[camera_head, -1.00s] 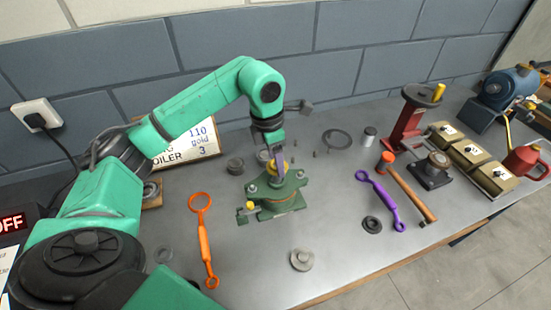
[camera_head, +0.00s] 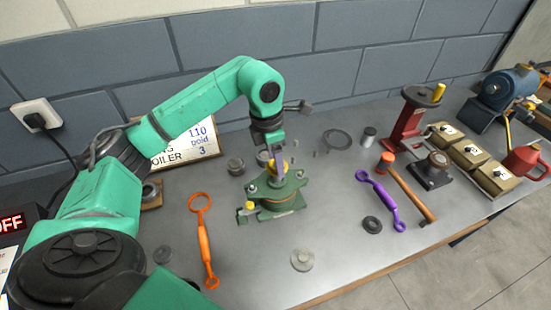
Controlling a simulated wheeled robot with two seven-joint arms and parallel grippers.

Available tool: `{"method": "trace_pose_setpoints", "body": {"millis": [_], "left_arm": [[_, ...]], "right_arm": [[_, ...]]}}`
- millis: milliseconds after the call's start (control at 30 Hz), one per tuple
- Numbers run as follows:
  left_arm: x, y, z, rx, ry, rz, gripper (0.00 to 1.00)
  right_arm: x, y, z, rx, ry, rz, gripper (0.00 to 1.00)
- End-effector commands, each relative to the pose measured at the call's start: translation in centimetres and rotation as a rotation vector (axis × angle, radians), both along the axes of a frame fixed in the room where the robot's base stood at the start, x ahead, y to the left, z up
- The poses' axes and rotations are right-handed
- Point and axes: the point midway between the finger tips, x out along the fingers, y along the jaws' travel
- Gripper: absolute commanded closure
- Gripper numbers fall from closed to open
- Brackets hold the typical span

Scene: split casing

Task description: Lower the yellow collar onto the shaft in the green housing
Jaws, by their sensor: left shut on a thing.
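The green housing (camera_head: 277,205) stands on the bench in the middle of the head view. My left gripper (camera_head: 278,167) points down right over the housing. It is shut on the yellow collar (camera_head: 283,168), of which only a small part shows between and beside the fingers. The collar is at the top of the housing; I cannot tell whether it is around the shaft or just above it. The shaft is hidden by the gripper and collar. A small yellow knob (camera_head: 250,206) sits at the housing's front left. My right gripper is not in view.
An orange wrench (camera_head: 204,240) lies left of the housing, a purple wrench (camera_head: 381,202) and a hammer (camera_head: 410,190) to its right. A grey flanged disc (camera_head: 302,260) lies in front. A sign (camera_head: 185,149) stands behind my left arm. A red press (camera_head: 402,120) stands further right.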

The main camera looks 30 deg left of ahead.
Motion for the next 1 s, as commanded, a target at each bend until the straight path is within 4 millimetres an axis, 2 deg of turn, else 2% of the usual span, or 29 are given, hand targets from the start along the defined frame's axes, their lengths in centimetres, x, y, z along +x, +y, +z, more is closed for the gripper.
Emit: {"method": "trace_pose_setpoints", "body": {"millis": [800, 1000], "left_arm": [[0.0, 0.0, -3.3, 0.000, 0.000, 0.000, 0.86], [0.0, 0.0, -3.3, 0.000, 0.000, 0.000, 0.86]], "right_arm": [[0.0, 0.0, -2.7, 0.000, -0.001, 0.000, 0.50], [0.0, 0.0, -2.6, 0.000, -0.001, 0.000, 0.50]]}}
